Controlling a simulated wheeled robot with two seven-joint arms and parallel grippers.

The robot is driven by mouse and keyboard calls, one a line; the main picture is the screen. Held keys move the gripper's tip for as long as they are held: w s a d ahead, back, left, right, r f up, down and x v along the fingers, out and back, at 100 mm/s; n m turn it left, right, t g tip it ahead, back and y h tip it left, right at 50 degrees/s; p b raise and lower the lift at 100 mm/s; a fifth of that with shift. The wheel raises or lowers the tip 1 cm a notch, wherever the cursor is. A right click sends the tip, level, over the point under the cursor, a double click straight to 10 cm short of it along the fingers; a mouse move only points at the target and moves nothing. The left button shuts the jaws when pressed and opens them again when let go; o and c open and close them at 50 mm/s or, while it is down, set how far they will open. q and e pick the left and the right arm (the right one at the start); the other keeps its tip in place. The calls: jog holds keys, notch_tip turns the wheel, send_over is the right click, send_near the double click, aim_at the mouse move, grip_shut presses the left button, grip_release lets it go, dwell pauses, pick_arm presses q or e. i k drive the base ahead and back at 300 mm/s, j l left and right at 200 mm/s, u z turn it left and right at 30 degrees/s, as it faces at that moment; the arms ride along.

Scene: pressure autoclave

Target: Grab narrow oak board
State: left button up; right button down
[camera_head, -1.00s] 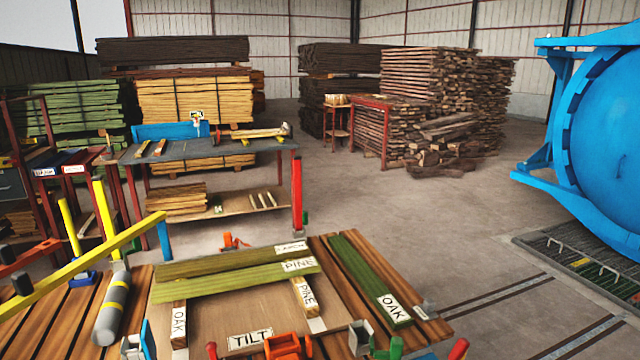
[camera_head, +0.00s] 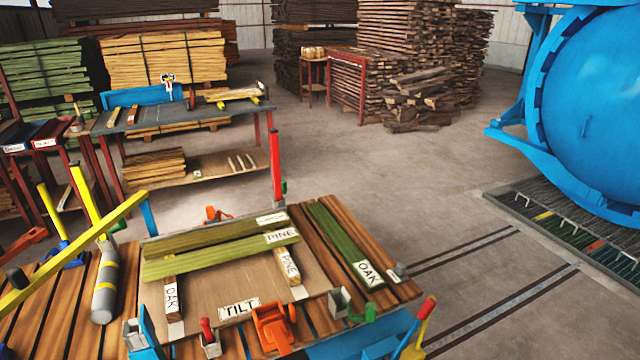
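On the wooden workbench (camera_head: 330,218), two pieces carry an OAK label. One is a long green board (camera_head: 335,238) on the right side, its label at the near end. The other is a short, narrow brown piece (camera_head: 171,297) at the left, partly covered by green boards. Two green boards lie across the top, the nearer one labelled PINE (camera_head: 215,254). A short piece labelled PINE (camera_head: 289,266) runs toward me under its right end. A TILT label (camera_head: 239,308) is on the panel between the short pieces. Neither of my grippers is in view.
Coloured clamps, including an orange one (camera_head: 273,325), line the bench's near edge. A grey cylinder (camera_head: 105,288) and a yellow bar (camera_head: 75,250) are at the left. A blue autoclave (camera_head: 590,120) stands at the right. Floor between is open.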

aim_at(371, 280)
jog(key=i+l+z, duration=0.15)
jog(key=l, duration=0.25)
jog(key=i+l+z, duration=0.15)
jog(key=l, duration=0.2)
jog(key=i+l+z, duration=0.15)
jog(key=l, duration=0.2)
jog(key=i+l+z, duration=0.1)
jog(key=i+l, duration=0.1)
jog(key=l, duration=0.1)
